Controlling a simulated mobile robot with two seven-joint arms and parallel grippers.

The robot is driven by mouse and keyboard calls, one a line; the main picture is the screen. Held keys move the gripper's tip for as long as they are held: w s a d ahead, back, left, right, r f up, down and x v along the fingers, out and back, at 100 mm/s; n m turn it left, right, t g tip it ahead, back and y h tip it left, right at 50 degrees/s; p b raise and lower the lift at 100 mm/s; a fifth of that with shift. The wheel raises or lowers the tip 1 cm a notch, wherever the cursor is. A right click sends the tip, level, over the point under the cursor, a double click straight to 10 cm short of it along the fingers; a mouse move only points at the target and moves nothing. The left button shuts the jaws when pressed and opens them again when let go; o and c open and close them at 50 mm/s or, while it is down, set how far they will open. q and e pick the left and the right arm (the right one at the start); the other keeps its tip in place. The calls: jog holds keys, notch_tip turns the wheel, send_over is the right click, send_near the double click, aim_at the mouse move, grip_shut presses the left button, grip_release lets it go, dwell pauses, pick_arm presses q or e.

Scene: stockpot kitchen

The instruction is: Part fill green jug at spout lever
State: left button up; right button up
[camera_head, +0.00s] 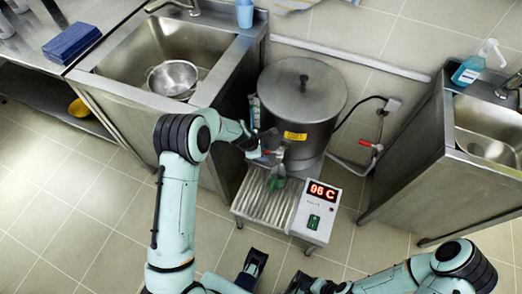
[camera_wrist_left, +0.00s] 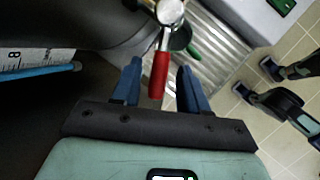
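The green jug (camera_head: 277,184) stands under the stockpot's spout on the slatted drip tray (camera_head: 252,206); its level inside cannot be seen. In the left wrist view only a bit of the green jug (camera_wrist_left: 193,52) shows behind the spout. The spout's red lever (camera_wrist_left: 158,75) lies between the two blue fingers of my left gripper (camera_wrist_left: 160,75), with a gap on both sides, so the gripper is open around it. In the head view my left gripper (camera_head: 262,149) is at the front of the lidded stockpot (camera_head: 303,92) and partly hides the lever.
A box with a red "06 C" display (camera_head: 323,191) and green switch stands right of the drip tray. A pipe valve with a red handle (camera_head: 377,147) is at the right. Sinks flank the pot, the left one holding a metal bowl (camera_head: 172,78).

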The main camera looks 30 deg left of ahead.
pick_arm(q)
jog(key=p+v, duration=0.2)
jog(key=v, duration=1.1)
jog(key=shift+r, duration=0.2)
jog(key=shift+s+f, duration=0.1)
